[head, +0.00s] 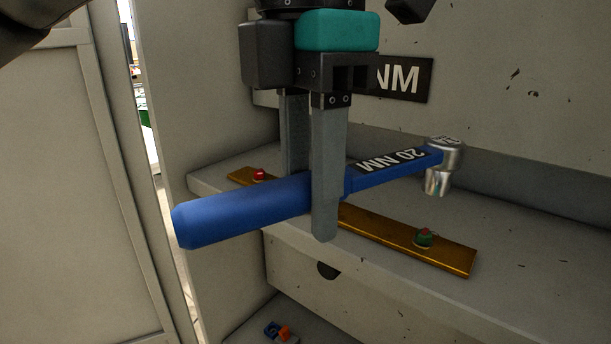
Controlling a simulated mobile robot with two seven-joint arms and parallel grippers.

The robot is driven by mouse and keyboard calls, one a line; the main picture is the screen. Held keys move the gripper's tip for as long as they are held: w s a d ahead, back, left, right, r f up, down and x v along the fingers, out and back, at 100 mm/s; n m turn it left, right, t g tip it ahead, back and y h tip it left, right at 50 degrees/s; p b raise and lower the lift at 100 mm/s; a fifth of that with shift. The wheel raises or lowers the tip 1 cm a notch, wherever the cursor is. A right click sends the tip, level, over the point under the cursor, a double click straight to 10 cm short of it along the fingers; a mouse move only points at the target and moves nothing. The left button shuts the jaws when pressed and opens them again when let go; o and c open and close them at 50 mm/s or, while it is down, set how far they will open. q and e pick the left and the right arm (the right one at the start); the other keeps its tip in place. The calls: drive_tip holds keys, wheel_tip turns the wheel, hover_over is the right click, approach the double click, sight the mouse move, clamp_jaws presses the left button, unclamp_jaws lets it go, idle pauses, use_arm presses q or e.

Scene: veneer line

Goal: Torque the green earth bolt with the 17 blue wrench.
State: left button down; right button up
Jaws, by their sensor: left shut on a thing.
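My left gripper (309,215) is shut on the blue wrench (245,211) around the front of its thick handle. The wrench label reads 20 NM, and its silver socket head (438,180) points down at the right, above the grey shelf. The green bolt (424,237) sits near the right end of a copper-coloured bar (385,236) on the shelf. The socket is above and to the right of the green bolt in the picture, apart from it. My right gripper is not in view.
A red bolt (260,175) sits at the bar's left end. A sign (405,79) ending in NM is on the back wall, partly hidden by my gripper. Below the shelf (540,255), small blue and orange items (280,332) lie on a lower surface. A cabinet door (70,190) stands at left.

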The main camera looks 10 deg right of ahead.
use_arm(q)
drive_tip(key=shift+s, duration=0.1)
drive_tip(key=shift+a, duration=0.15)
drive_tip(key=s+d+f+n+b, duration=0.4)
drive_tip(key=s+d+n+b, duration=0.2)
drive_tip(key=s+d+n, duration=0.2)
drive_tip(key=shift+s+f+n+b, duration=0.3)
drive_tip(key=shift+s+f+b, duration=0.05)
drive_tip(key=shift+s+f, duration=0.1)
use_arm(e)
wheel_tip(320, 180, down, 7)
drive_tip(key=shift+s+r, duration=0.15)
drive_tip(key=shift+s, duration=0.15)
use_arm(q)
drive_tip(key=shift+f+b, duration=0.75)
drive_tip(key=shift+f, duration=0.1)
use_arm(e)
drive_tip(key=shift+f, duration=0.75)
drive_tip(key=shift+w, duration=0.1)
